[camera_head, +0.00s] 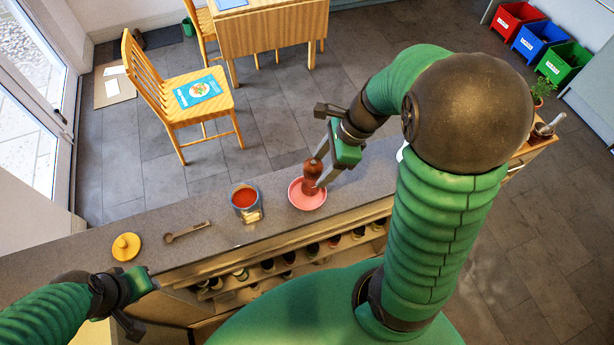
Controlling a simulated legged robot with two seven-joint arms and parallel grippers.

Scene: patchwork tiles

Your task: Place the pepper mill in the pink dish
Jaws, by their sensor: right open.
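The pepper mill (312,172) is dark reddish brown and stands roughly upright over the pink dish (307,204). Its lower end appears to be inside the dish, on the grey counter. My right gripper (323,172) is at the mill, with its fingers open on either side of the mill's upper part. Whether a finger touches it I cannot tell. My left gripper (143,305) is at the lower left, near the counter's front edge, away from the mill. Its fingers are too unclear to judge.
A tin of red contents (244,197) stands left of the dish on the counter (215,220). Further left lie a wooden utensil (187,232) and a yellow lid (126,246). Bottles fill the shelf (282,262) below. A potted plant (542,89) stands at right.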

